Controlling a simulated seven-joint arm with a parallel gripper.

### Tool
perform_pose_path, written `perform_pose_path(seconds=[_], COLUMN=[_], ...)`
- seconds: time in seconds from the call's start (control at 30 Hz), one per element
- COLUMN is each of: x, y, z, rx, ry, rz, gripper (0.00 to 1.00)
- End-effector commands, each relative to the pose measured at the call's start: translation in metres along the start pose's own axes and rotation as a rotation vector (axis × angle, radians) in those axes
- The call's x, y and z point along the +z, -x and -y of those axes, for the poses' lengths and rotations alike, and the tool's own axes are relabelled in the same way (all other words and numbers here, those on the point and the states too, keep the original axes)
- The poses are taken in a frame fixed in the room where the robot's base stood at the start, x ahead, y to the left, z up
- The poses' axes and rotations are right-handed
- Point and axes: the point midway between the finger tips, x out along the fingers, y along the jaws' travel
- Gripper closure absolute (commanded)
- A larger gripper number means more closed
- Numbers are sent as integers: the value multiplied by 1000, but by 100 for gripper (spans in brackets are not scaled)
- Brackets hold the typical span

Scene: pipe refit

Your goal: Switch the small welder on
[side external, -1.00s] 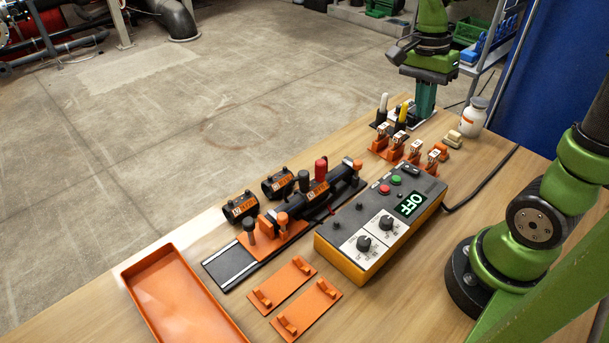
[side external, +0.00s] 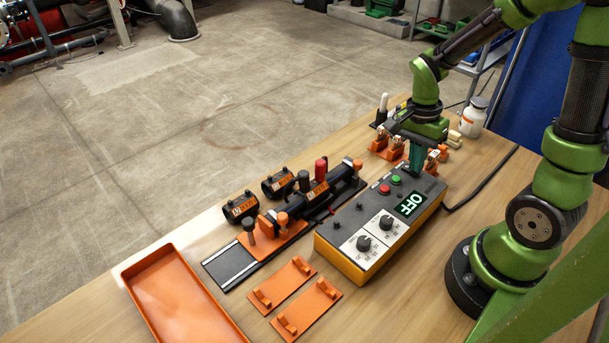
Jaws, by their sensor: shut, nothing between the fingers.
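The small welder (side external: 375,250) is a grey-topped box with yellow-orange lower sides on the table.
A pipe clamp (side external: 274,239) with black pipe stands left of the welder, with two black fittings (side external: 241,207) beyond it. Orange holders (side external: 306,309) and an orange tray (side external: 178,284) lie in front. Orange clip stands and a white bottle (side external: 473,117) are behind. A black cable runs right.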

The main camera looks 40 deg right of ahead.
Motion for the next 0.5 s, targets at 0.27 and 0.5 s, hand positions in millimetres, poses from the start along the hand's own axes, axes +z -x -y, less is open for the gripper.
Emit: perform_pose_path(seconds=[0.27, 0.5], x=[0, 0], y=[-8, -16], z=[-4, -11], rx=[5, 8], ry=[1, 1], rz=[1, 0], gripper=[100, 100])
